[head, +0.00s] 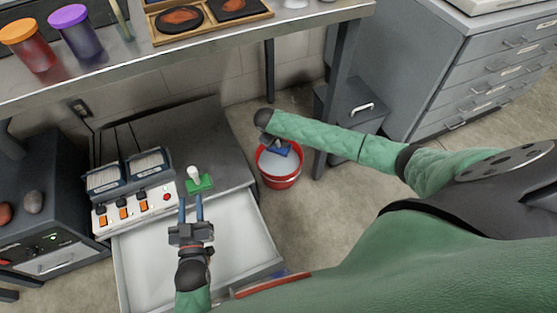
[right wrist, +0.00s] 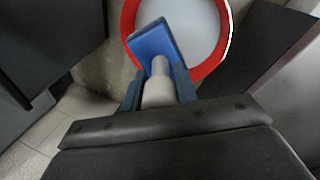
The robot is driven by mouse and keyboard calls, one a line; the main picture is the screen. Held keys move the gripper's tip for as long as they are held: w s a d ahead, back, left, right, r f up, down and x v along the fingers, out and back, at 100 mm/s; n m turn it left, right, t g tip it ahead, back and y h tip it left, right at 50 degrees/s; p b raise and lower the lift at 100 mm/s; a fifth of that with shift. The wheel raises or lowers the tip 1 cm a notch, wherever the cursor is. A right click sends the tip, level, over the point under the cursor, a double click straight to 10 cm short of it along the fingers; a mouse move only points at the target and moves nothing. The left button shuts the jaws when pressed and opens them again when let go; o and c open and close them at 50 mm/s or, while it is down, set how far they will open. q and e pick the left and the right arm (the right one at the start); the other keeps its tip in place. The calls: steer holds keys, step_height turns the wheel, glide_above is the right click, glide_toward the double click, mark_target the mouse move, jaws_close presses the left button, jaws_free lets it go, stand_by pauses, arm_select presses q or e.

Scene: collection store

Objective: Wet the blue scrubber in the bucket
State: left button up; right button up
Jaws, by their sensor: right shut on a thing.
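The blue scrubber (right wrist: 153,42) has a flat blue pad and a pale handle. My right gripper (right wrist: 157,90) is shut on that handle. In the head view the scrubber (head: 281,150) shows at the bucket's mouth, partly hidden by my right gripper (head: 270,141). The red bucket (head: 280,182) stands on the floor and holds pale grey liquid; its rim also shows in the right wrist view (right wrist: 207,72). The pad overlaps the bucket's opening and left rim there; I cannot tell whether it touches the liquid. My left gripper (head: 191,205) is open and empty, just below a green scrubber.
The green scrubber (head: 199,184) with a white handle lies on a grey unit beside a switch panel (head: 137,207). An open white drawer (head: 150,262) is below my left gripper.

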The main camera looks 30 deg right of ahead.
steer(key=shift+r, duration=0.1)
step_height(320, 180, up, 4)
steer(key=p, duration=0.5)
stand_by(0.9)
